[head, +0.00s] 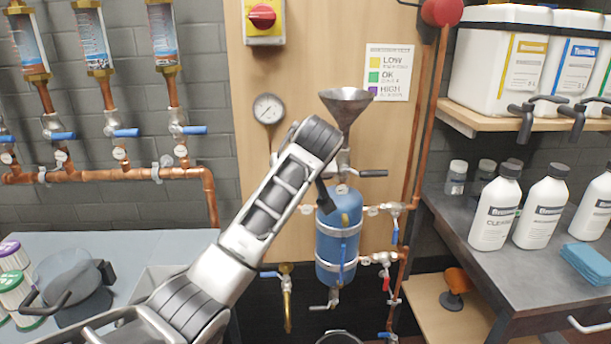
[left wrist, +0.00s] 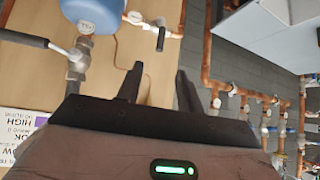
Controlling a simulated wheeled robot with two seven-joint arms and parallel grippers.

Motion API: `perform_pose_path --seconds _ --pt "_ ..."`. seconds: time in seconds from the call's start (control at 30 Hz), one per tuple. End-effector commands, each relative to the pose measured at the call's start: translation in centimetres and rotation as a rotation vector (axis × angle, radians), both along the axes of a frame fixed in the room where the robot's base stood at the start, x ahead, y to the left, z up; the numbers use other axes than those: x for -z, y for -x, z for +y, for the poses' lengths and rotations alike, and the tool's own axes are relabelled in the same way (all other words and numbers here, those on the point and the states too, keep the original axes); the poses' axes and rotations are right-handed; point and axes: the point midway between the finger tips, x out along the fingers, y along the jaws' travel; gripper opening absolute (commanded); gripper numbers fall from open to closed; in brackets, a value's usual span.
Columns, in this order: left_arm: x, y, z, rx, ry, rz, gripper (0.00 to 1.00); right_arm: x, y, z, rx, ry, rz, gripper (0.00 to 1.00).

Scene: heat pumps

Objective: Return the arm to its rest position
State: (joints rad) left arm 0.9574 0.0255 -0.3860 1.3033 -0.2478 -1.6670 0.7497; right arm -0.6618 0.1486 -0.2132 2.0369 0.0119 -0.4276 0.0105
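My left arm comes in from the lower left of the head view and reaches up in front of the board, its wrist beside the funnel. My left gripper (left wrist: 158,86) shows in the left wrist view with its two black fingers apart and nothing between them. In the head view the gripper is mostly hidden behind the wrist, close to the top of the blue tank (head: 338,240). The tank also shows at the upper left of the left wrist view (left wrist: 92,12). I cannot tell whether a finger touches the tank or its fittings. My right gripper is in neither view.
A metal funnel (head: 346,100) and pressure gauge (head: 268,109) are near my wrist. Copper pipes (head: 422,130) with valves run right of the tank. A grey counter (head: 480,270) with white bottles (head: 495,212) is at right. A blue-grey table (head: 150,250) lies at left.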

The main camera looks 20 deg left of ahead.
Motion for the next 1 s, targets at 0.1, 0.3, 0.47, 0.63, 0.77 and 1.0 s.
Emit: perform_pose_path --seconds 0.1,0.3,0.47,0.63,0.77,1.0 --pt "0.3 0.0 0.0 0.005 0.000 0.002 0.37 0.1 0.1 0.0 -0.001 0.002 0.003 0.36" --pt "7.6 1.5 -0.9 0.139 0.006 0.034 0.37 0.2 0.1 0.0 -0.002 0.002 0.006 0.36" --pt "17.3 5.9 -2.5 0.344 0.025 0.042 0.37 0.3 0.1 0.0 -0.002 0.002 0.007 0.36" --pt "25.1 13.2 -3.8 0.528 0.047 0.017 0.37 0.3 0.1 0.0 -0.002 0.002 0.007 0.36" --pt "28.8 19.8 -4.4 0.637 0.058 -0.020 0.37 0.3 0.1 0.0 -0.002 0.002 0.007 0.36" --pt "30.5 30.5 -4.8 0.760 0.050 -0.107 0.37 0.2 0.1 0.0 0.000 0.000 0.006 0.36"
